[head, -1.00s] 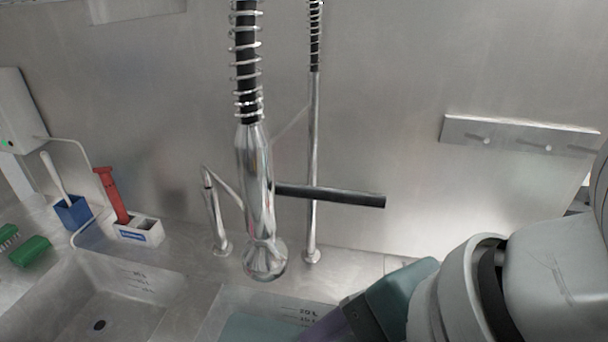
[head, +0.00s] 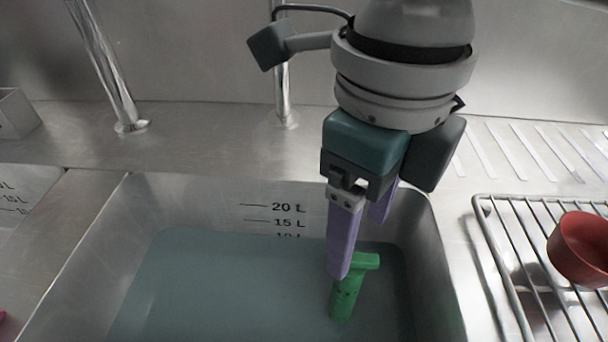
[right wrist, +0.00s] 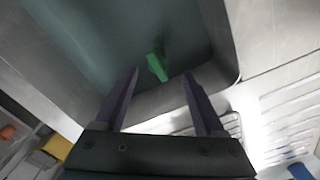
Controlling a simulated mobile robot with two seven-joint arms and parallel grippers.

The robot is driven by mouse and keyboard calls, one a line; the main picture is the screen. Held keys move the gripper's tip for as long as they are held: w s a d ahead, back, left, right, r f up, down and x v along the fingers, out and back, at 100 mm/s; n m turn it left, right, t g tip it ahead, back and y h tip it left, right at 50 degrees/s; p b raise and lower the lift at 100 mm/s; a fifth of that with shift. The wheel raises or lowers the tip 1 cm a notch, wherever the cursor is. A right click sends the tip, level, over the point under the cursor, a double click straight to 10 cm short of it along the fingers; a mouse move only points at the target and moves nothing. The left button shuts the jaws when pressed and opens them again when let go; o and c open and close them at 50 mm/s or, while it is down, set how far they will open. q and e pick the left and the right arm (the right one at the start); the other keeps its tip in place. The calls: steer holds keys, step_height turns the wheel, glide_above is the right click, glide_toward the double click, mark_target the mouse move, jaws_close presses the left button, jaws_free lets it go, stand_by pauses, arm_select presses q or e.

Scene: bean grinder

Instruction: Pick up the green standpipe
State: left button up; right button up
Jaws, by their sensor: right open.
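The green standpipe (head: 346,297) stands in the water-filled sink basin (head: 75,262), near its right side, with a T-shaped top. My right gripper (head: 352,262) points down over the basin with its purple fingers. In the head view one finger overlaps the standpipe's top left edge. In the right wrist view the standpipe (right wrist: 157,67) shows beyond the open fingertips (right wrist: 160,74), roughly midway between them and with nothing held. My left gripper is not in view.
A wire rack (head: 498,262) with a red cup (head: 582,250) stands to the right of the basin. Metal faucet pipes (head: 108,65) rise behind the sink. The basin's right wall is close to the standpipe; open water lies to its left.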

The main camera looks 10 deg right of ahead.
mark_target(349, 281)
steer(key=f+b, duration=0.1)
steer(key=f, duration=0.8)
steer(key=shift+s+f+b, duration=0.2)
steer(key=shift+f+b, duration=0.1)
steer(key=shift+b, duration=0.05)
steer(key=c, duration=0.9)
steer(key=shift+r, duration=0.1)
jaws_close()
